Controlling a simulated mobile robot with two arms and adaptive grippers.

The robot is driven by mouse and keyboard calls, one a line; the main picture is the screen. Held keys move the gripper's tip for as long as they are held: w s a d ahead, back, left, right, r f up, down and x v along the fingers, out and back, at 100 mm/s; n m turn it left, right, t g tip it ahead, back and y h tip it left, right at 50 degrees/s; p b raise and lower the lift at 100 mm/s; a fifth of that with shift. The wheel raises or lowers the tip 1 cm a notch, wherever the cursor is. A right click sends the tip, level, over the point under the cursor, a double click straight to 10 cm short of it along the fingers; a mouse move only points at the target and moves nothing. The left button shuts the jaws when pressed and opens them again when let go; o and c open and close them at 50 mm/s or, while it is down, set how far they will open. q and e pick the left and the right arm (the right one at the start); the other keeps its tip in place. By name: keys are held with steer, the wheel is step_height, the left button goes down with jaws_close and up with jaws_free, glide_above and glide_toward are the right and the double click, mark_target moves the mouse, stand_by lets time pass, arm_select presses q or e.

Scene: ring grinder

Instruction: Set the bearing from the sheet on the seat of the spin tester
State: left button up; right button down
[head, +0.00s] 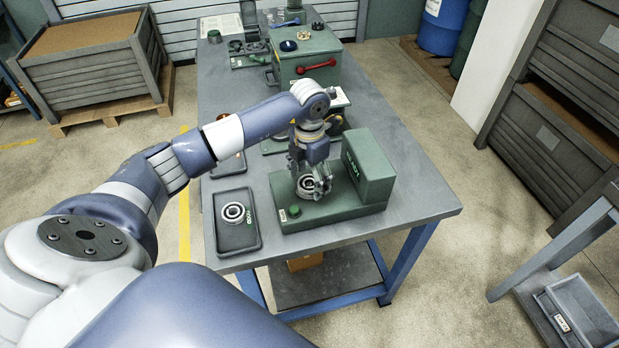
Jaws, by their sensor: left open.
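The green spin tester (340,207) stands on the near right part of the grey workbench, with a taller housing on its right side and a green button on its left. My left gripper (312,192) points down over the tester's base, open, its fingers around a metal ring-shaped bearing (304,187). The bearing is at the seat; the fingers partly hide it and the seat, and I cannot tell whether it lies fully flat. Another bearing (233,212) lies in a dark tray (238,242) left of the tester. My right gripper is not in view.
The workbench (410,188) is clear at its right edge. Behind my arm stands a green machine (307,62) with a red handle. A second dark tray (228,168) is partly under my arm. A paper sheet (221,26) lies at the back left.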

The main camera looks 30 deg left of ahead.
arm_select(q)
step_height(320, 180, up, 12)
steer(key=b, duration=0.3)
steer(key=shift+f+b, duration=0.15)
steer(key=shift+b, duration=0.15)
steer(key=shift+f, duration=0.1)
